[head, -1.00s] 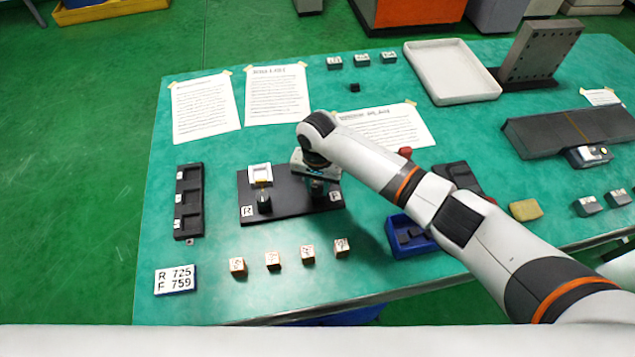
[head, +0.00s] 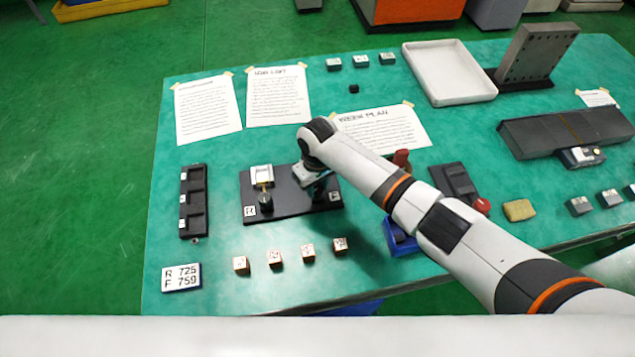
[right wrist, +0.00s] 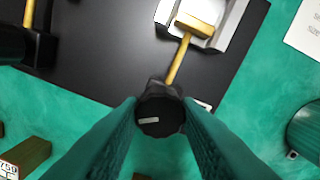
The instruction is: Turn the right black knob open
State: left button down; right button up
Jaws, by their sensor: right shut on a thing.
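A black base plate (head: 288,205) lies on the table, with white R and F labels at its front corners. The left black knob (head: 266,205) stands upright on it, clear of my grippers. My right gripper (head: 318,193) reaches down over the right end of the plate and hides most of the right knob in the head view. In the right wrist view, my teal fingers (right wrist: 160,122) are shut on the right black knob (right wrist: 160,108), one on each side. Its white mark lies nearly crosswise, and a brass stem (right wrist: 180,58) runs from it toward a silver block. My left gripper is not in view.
Several small lettered cubes (head: 275,257) stand in front of the plate. A black slotted rack (head: 194,202) is at its left, and a blue bin (head: 396,243) sits at the right under my arm. Papers (head: 280,97) lie behind. The table between plate and cubes is clear.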

aim_at(317, 188)
jog(key=n, duration=0.5)
jog(key=shift+n+p, duration=0.3)
jog(key=n, duration=0.5)
jog(key=shift+n, duration=0.4)
jog(key=o, duration=1)
jog(key=shift+c, duration=0.2)
jog(key=shift+r, duration=0.15)
notch_tip(317, 188, up, 12)
jog(key=b, duration=0.2)
jog(key=shift+f, duration=0.2)
